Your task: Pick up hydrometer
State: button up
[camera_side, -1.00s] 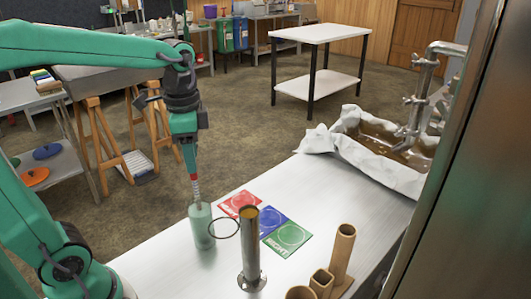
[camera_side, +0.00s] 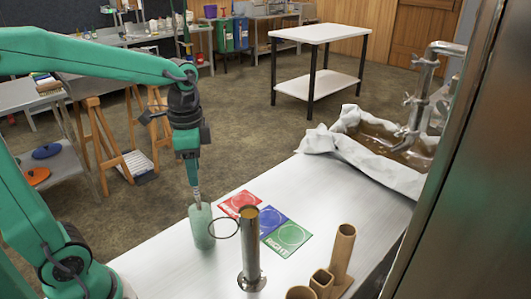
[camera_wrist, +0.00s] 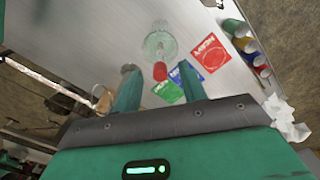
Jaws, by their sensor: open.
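The hydrometer stands in a pale green translucent jar (camera_side: 201,228) at the front left of the steel table. Its thin stem (camera_side: 196,195) rises out of the jar mouth. In the wrist view its red top (camera_wrist: 160,71) shows between my two fingers, in front of the clear jar (camera_wrist: 160,45). My gripper (camera_side: 192,178) points down over the jar, with its fingers around the stem's upper end. In the wrist view the fingers are apart, with a gap on each side of the red top. The lower hydrometer is hard to make out through the jar.
A tall metal cylinder (camera_side: 250,248) with a ring stands just right of the jar. Red (camera_side: 238,203), blue (camera_side: 270,218) and green (camera_side: 289,238) cards lie behind it. Brown tube holders (camera_side: 342,253) stand at the front right. A crumpled white cloth (camera_side: 385,175) lies farther back.

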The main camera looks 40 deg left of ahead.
jog(key=shift+a+f, duration=0.1)
jog(key=shift+f, duration=2.05)
jog(key=c, duration=0.9)
